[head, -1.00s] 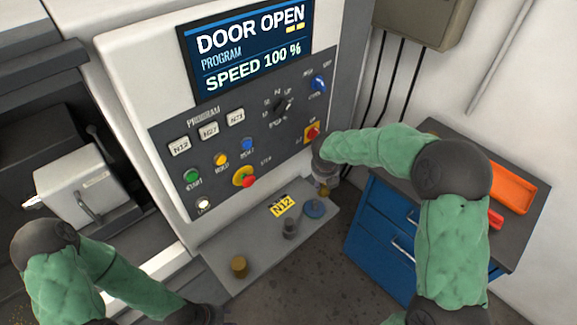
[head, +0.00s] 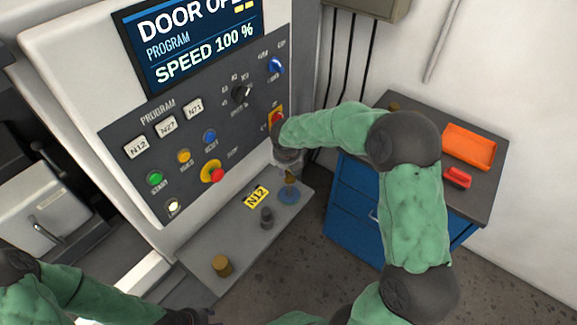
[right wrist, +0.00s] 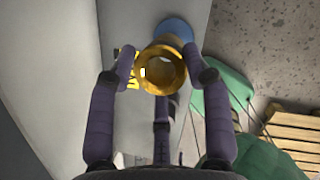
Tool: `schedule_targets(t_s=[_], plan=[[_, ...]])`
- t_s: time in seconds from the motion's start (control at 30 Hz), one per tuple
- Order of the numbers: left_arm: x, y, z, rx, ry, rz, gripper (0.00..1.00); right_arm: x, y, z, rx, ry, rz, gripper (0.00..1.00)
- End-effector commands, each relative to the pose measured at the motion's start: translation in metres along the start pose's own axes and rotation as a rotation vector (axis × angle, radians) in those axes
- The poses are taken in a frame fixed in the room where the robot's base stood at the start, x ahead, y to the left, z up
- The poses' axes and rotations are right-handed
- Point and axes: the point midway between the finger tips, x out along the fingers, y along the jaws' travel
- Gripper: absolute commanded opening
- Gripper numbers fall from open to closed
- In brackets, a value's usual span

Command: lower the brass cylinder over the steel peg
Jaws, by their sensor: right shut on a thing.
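My right gripper (head: 289,168) is shut on a brass cylinder (head: 290,179) and holds it above a round blue disc (head: 289,196) on the grey shelf. In the right wrist view the cylinder (right wrist: 162,72) shows its open bore between my two fingers, with part of the blue disc (right wrist: 176,30) beyond it. I cannot make out a steel peg on the disc, because the cylinder and gripper cover its middle. A dark grey stepped post (head: 267,218) stands on the shelf nearby. My left gripper (head: 188,316) is at the bottom edge, mostly cut off.
A second brass piece (head: 222,266) stands at the shelf's front. A yellow N12 label (head: 256,196) lies behind the grey post. The control panel (head: 200,150) rises behind the shelf. A blue cabinet (head: 350,215) at right bears an orange tray (head: 469,147) and a red object (head: 457,177).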

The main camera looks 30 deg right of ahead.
Motion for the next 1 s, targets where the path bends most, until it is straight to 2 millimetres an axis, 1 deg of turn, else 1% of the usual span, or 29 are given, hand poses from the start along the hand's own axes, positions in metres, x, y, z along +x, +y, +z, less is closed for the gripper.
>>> schedule_targets(t_s=[0.03, 0.9, 1.0], plan=[[0.004, -0.001, 0.000, 0.000, 0.000, 0.000, 0.40, 0.002, 0.000, 0.001, 0.001, -0.005, 0.002, 0.00], [0.042, -0.015, -0.002, 0.000, 0.000, 0.000, 0.40, 0.038, 0.001, -0.012, 0.001, -0.005, 0.002, 0.00], [0.042, -0.015, -0.002, 0.000, 0.000, 0.000, 0.40, 0.042, 0.001, -0.013, 0.001, -0.004, 0.001, 0.00]])
